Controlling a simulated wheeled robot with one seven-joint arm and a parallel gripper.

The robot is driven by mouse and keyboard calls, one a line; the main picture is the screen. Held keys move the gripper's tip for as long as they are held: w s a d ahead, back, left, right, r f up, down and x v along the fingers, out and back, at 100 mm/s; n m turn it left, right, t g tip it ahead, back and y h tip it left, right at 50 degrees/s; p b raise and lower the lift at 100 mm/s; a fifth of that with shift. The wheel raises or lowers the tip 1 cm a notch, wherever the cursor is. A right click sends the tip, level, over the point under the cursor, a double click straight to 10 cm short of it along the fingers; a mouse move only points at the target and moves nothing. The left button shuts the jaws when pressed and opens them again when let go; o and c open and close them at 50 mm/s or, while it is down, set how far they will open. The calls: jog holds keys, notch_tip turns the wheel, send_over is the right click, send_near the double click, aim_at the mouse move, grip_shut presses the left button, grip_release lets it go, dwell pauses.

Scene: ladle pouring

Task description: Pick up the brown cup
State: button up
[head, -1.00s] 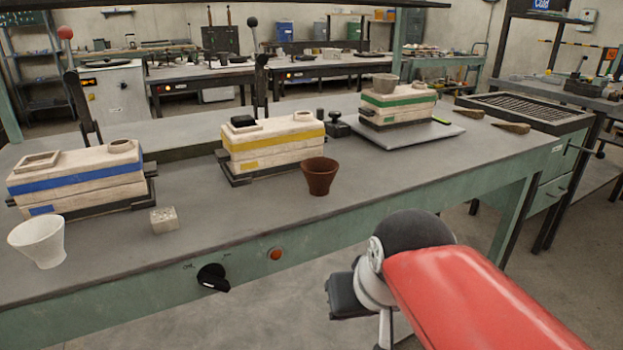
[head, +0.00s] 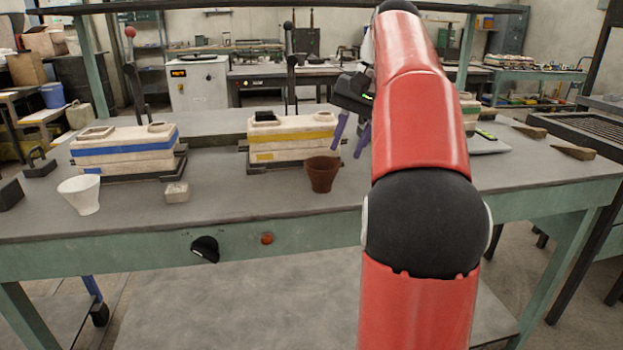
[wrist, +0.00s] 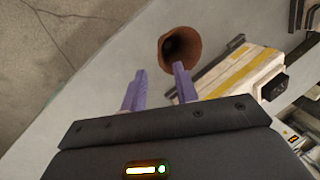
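The brown cup (head: 321,174) stands upright on the grey workbench (head: 240,205), in front of the yellow-striped mold block. It also shows in the wrist view (wrist: 180,47), seen from above with its open mouth visible, just beyond the fingertips. My gripper (head: 350,138) has two purple fingers, spread apart with nothing between them. It hangs above the bench, to the right of the cup and higher than it. In the wrist view my gripper (wrist: 158,78) shows a clear gap between its fingers.
A yellow-striped block (head: 285,140) is behind the cup, and a blue-striped block (head: 125,152) is at the left. A white cup (head: 80,194) and a small pale block (head: 176,192) stand left of the brown cup. My red arm hides part of the green-striped block (head: 469,113).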

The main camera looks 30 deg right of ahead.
aim_at(338, 164)
jog(key=b+x, duration=0.1)
jog(key=x, duration=0.6)
jog(key=shift+a+r, duration=0.1)
jog(key=shift+a, duration=0.05)
grip_shut()
